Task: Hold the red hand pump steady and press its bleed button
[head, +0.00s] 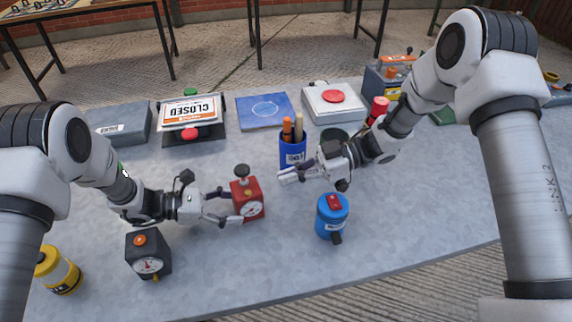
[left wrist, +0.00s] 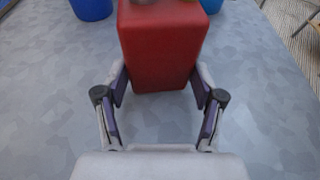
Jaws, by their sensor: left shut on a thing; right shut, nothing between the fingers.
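The red hand pump (head: 248,198) stands on the grey table in the head view, with a dark knob on top and a round white gauge low on its front. Its red body (left wrist: 161,45) fills the top middle of the left wrist view. My left gripper (head: 236,207) is shut on the pump's body, with one finger on each side. My right gripper (head: 281,179) is shut and empty, to the right of the pump and apart from it, in front of the blue pen cup. I cannot make out the bleed button.
A blue canister (head: 332,217) stands right of the pump, below my right gripper. The blue cup (head: 292,152) holds pens. A dark gauge box (head: 148,256) and a yellow bottle (head: 58,270) stand front left. A CLOSED sign (head: 190,111) and red-button box (head: 333,104) are behind.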

